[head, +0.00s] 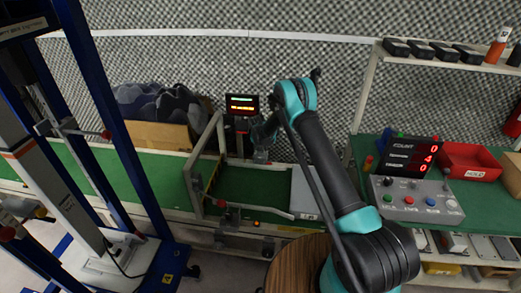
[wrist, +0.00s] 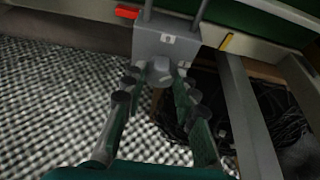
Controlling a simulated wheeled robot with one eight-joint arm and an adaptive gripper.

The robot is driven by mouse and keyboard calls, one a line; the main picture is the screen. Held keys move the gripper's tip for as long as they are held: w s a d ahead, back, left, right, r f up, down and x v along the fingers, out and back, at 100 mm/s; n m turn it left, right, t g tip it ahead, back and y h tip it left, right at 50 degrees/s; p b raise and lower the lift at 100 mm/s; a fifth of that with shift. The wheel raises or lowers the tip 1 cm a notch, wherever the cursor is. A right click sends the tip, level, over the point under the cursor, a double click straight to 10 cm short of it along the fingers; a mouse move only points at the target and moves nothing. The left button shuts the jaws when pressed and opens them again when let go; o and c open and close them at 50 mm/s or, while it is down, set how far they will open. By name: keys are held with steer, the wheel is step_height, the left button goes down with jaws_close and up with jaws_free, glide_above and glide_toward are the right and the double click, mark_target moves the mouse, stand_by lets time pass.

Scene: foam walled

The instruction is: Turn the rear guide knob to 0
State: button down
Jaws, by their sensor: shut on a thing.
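The rear guide knob (wrist: 161,67) is a small round grey knob on a grey block (wrist: 184,38) in the wrist view. My gripper (wrist: 157,79) has its fingers on both sides of the knob and is shut on it. In the head view my gripper (head: 262,142) is at the rear side of the green conveyor belt (head: 250,185), just right of a small display (head: 242,104) with green and orange-red lines. The knob is hidden there by my gripper and arm. I cannot read a pointer or scale on the knob.
A cardboard box (head: 155,134) of dark foam stands behind the belt at left. A grey frame (head: 193,185) spans the belt close left of my gripper. A control panel (head: 415,199) and red bin (head: 468,160) are at right. A blue upright (head: 110,110) stands at left.

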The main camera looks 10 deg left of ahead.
stand_by(0.4)
steer(key=c, duration=1.2)
jaws_free()
steer(key=v, duration=1.2)
